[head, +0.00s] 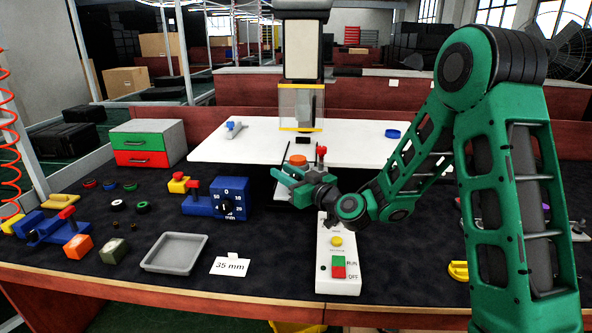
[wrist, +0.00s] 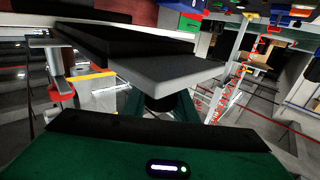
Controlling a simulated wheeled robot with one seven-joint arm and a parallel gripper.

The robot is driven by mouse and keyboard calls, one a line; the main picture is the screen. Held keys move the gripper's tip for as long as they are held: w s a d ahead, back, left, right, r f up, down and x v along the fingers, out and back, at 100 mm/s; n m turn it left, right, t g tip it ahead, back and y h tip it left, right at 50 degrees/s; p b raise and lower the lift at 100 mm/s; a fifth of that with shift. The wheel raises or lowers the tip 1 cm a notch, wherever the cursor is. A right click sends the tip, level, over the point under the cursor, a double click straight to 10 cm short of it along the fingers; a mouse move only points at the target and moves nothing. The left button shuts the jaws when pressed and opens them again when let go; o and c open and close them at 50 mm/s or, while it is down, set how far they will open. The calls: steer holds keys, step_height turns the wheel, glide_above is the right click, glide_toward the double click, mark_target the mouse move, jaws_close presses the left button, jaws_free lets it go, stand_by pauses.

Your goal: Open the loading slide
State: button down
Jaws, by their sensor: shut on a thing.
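My green gripper (head: 292,180) is at the front edge of the white machine table (head: 230,148), below the press column. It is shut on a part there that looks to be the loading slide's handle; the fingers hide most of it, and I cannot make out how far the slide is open. An orange-topped part (head: 297,160) and a red knob (head: 322,151) stand just behind the gripper in the head view.
A white control box (head: 337,262) with a yellow button and red and green switch stands in front of the gripper. A blue dial unit (head: 232,197) is to the left. A grey tray (head: 174,253) and a 35 mm card (head: 230,266) lie nearer. A clear yellow-edged guard (head: 301,107) hangs above.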

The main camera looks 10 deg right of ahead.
steer(key=shift+s+a, duration=0.1)
steer(key=shift+s, duration=0.6)
steer(key=c, duration=1.4)
jaws_free()
steer(key=shift+c, duration=0.2)
steer(key=shift+a, duration=0.1)
